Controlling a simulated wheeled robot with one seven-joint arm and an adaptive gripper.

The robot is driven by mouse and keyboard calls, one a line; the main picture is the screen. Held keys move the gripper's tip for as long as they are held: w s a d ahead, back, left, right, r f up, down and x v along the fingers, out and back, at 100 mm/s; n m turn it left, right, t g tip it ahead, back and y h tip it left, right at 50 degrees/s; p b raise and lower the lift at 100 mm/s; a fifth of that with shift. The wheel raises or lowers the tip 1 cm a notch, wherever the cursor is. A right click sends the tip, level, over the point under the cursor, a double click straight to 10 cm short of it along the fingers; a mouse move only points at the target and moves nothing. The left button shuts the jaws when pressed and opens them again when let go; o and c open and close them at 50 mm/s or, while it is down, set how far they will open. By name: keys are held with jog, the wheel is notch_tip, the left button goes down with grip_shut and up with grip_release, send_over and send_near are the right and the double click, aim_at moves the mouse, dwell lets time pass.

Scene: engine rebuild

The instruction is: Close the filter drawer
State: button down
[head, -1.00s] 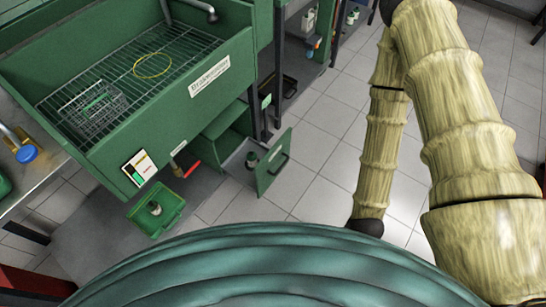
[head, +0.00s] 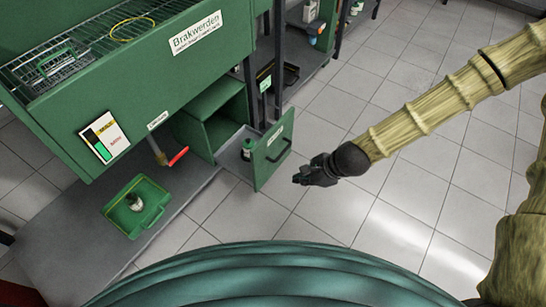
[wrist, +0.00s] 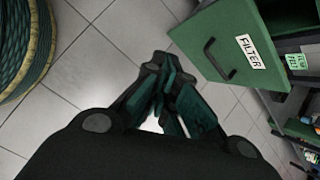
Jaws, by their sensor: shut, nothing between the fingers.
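The green filter drawer (head: 272,150) stands pulled out from the green cabinet (head: 216,122) under the wash tub. Its front panel has a dark bar handle, and a bottle (head: 247,149) shows inside behind the panel. In the wrist view the drawer front (wrist: 222,40) carries a white label reading FILTER and its dark handle. My gripper (head: 300,178) is shut and empty, a little to the right of the drawer front and apart from it. In the wrist view the closed fingers (wrist: 172,98) are below and left of the handle.
The green wash tub (head: 150,75) with its wire rack is above the cabinet. A red-handled valve (head: 177,157) hangs left of the drawer. A green tray (head: 137,202) holding a small item sits on the grey floor mat. Open tiled floor (head: 350,230) lies right of the drawer.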

jog(key=w+r+m+t+y+b, duration=0.2)
jog(key=w+m+b, duration=0.35)
jog(key=w, duration=0.35)
jog(key=b, duration=0.7)
send_near(264, 148)
jog(key=shift+m, duration=0.25)
jog(key=shift+x, duration=2.25)
jog(key=shift+s+a, duration=0.1)
jog(key=shift+p, duration=0.3)
